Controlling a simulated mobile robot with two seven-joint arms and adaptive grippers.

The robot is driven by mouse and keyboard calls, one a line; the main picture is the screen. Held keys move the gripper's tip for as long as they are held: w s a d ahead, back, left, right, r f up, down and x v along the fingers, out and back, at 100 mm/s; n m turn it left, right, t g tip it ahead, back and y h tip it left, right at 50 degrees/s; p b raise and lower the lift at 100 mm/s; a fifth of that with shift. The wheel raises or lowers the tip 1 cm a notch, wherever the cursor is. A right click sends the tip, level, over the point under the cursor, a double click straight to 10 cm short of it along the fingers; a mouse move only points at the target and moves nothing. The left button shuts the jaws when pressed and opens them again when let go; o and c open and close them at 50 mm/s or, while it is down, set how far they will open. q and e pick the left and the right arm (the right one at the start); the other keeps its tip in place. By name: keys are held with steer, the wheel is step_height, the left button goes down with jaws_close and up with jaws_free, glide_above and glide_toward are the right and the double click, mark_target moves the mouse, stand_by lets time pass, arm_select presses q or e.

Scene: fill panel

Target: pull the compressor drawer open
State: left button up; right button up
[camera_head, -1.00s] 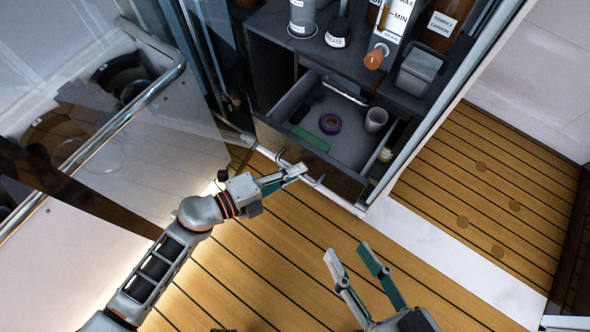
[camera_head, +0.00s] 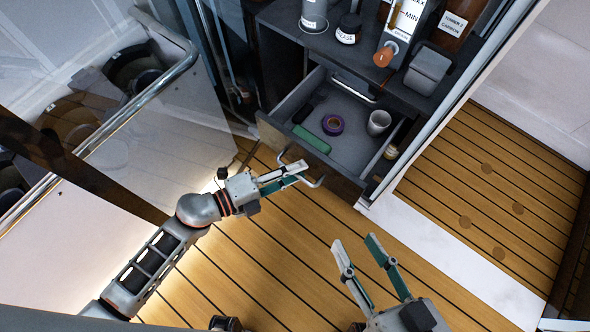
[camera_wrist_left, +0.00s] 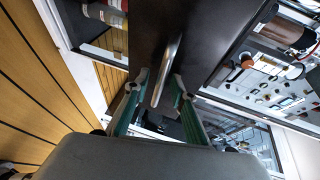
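The drawer (camera_head: 345,145) stands open below the cabinet shelf, with its inside in view. Its metal bar handle (camera_head: 319,184) sits on the dark front panel (camera_head: 335,178). My left gripper (camera_head: 290,174) is at the handle and covers its middle in the head view. In the left wrist view, the handle (camera_wrist_left: 168,65) lies between the two fingers (camera_wrist_left: 158,84), which stand apart with a gap on each side. The drawer front (camera_wrist_left: 205,30) is close ahead there. My right gripper (camera_head: 357,243) is open and empty above the floor, away from the drawer.
Bottles, including a grease jar (camera_head: 348,30), stand on the shelf above. A glass panel with a rail (camera_head: 140,105) is at left. The wooden floor (camera_head: 270,260) is clear.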

arm_select(q)
steer(key=v, duration=1.1)
steer(key=shift+s+a, duration=0.3)
steer(key=shift+r, duration=0.1)
